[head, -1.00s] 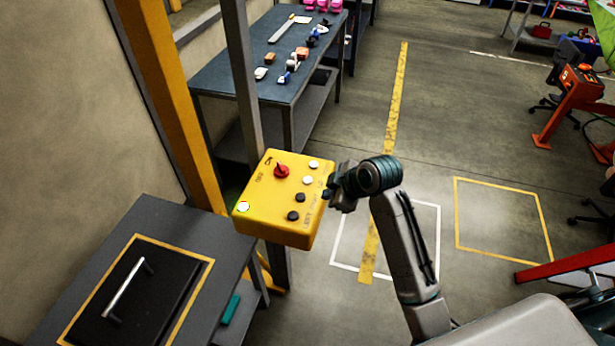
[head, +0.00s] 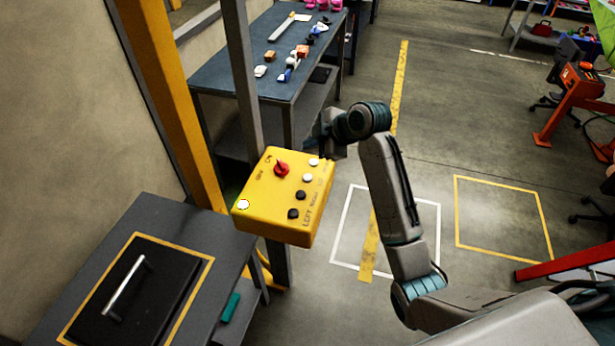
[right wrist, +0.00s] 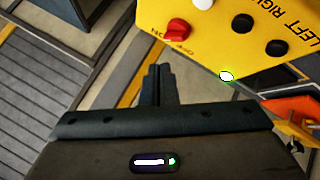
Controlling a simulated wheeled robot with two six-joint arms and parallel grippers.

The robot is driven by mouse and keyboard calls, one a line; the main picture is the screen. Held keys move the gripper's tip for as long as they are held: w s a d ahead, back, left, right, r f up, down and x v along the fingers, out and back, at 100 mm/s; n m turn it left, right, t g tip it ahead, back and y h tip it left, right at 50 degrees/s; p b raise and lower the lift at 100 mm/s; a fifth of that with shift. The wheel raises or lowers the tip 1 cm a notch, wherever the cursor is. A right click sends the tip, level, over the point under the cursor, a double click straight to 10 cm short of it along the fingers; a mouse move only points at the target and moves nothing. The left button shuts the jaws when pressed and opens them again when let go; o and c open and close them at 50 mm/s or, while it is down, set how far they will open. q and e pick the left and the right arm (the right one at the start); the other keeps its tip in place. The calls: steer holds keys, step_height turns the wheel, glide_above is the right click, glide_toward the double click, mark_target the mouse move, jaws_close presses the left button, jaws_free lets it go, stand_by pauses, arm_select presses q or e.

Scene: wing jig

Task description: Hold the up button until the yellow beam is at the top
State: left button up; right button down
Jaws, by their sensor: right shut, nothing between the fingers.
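The yellow control box (head: 262,226) hangs on a grey post and also shows in the right wrist view (right wrist: 205,52). It carries a red rotary switch (head: 281,169), two white buttons (head: 314,162), two black buttons (head: 293,213) and a lit lamp (head: 243,205). "LEFT" and "RIGHT" are lettered beside the black buttons; the up label is not readable. My right gripper (head: 312,143) is just beyond the box's far edge, near the far white button. In the wrist view its fingers (right wrist: 160,84) are shut, empty and apart from the box. I cannot identify the moving yellow beam.
A grey table (head: 190,222) with a black handled case (head: 165,295) stands at the near left. A blue workbench (head: 270,88) with tools and small parts is behind the box. A yellow upright (head: 170,90) rises at the left.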

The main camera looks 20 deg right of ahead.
steer(key=b, duration=0.6)
glide_above(304, 174)
steer(key=s+d, duration=0.2)
steer(key=f, duration=0.6)
steer(key=shift+a+f, duration=0.25)
steer(key=shift+f, duration=1)
steer(key=shift+f, duration=0.1)
steer(key=shift+f, duration=0.3)
steer(key=shift+f+b, duration=0.45)
stand_by(4.3)
